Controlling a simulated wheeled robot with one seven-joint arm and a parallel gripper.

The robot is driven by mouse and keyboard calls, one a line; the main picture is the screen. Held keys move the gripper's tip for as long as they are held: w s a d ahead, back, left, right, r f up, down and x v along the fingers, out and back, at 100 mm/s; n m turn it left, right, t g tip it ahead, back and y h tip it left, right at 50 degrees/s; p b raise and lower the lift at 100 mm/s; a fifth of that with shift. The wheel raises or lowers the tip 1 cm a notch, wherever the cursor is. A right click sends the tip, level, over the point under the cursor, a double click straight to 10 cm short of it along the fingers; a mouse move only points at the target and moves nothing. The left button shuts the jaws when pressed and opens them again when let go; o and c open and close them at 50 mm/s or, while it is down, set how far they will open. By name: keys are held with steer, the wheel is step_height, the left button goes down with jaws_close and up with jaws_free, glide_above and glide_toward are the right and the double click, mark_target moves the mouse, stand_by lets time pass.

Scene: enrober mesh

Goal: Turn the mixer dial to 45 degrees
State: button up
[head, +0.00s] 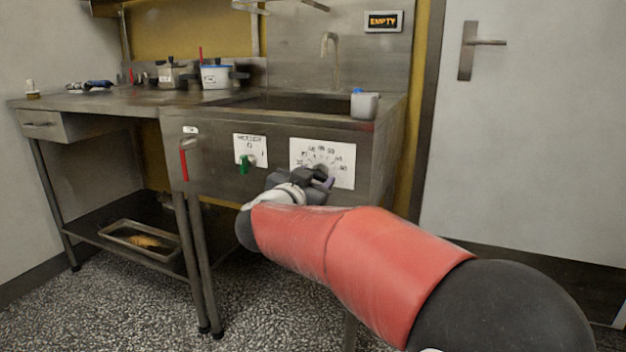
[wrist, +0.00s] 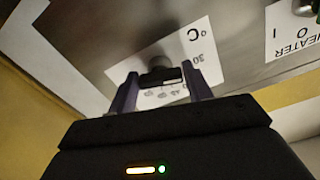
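The dial (wrist: 160,74) is a dark round knob on the steel front panel of the sink unit. Its white scale plate (head: 342,164) carries numbers in an arc. In the head view, my gripper partly covers the plate's lower left, and the dial's pointer cannot be read. My gripper (head: 320,178) is in front of the plate. In the wrist view, my gripper (wrist: 160,72) has its two purple fingers apart, one on each side of the dial, with visible gaps. Whether the tips reach past the knob's face is unclear.
A heater plate with a green knob (head: 244,164) is left of the dial. A red handle (head: 184,158) is farther left. A grey container (head: 364,105) stands on the sink's front edge. A display (head: 383,21) reads EMPTY. A tray (head: 140,240) lies on the lower shelf.

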steer(key=c, duration=0.5)
steer(key=shift+m, duration=0.3)
steer(key=m, duration=0.3)
steer(key=shift+f+b, duration=0.1)
steer(key=shift+b, duration=0.25)
steer(key=shift+a+m+b, duration=0.1)
steer(key=shift+m+b, duration=1.6)
steer(key=shift+m, duration=3.9)
